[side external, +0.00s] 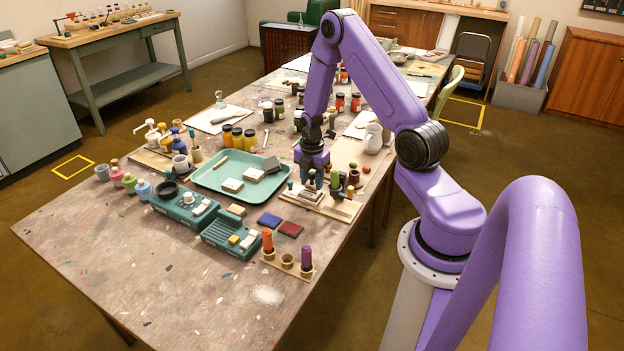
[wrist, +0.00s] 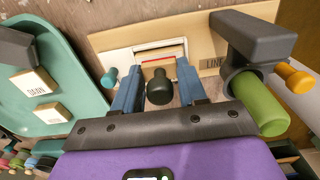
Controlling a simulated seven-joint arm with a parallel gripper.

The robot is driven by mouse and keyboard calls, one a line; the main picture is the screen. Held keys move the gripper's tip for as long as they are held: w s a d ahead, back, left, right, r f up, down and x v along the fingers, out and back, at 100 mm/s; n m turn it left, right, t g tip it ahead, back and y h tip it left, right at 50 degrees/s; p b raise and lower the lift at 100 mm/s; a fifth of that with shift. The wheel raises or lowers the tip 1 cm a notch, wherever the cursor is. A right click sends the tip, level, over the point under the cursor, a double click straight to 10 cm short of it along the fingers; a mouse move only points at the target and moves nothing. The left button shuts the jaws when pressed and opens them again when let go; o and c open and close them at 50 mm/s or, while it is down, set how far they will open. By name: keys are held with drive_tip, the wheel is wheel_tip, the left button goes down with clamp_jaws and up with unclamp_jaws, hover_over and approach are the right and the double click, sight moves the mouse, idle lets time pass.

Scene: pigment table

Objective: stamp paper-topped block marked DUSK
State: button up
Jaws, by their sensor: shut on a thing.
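My gripper (wrist: 160,92) has its two blue fingers on either side of a dark round-ended handle (wrist: 160,88). In the side view my gripper (side external: 312,180) is low over a wooden board (side external: 343,211). Beyond the handle in the wrist view is a pale block (wrist: 163,55) with a red line across it; its top is partly hidden and I read no DUSK on it. A paper-topped block lettered DAWN (wrist: 32,83) and another paper-topped block (wrist: 54,112), whose lettering I cannot read, sit on the teal tray (wrist: 68,58).
The board (wrist: 240,22) carries the word LINE, a dark clamp (wrist: 250,38) and a green cylinder (wrist: 260,103). A blue pad (side external: 270,219) and a red pad (side external: 290,229) lie near a rack with an orange stamp (side external: 267,240) and a purple one (side external: 306,256). The front left table is clear.

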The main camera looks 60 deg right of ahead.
drive_tip(key=shift+f, duration=0.55)
idle(1.4)
drive_tip(key=shift+r, duration=3.55)
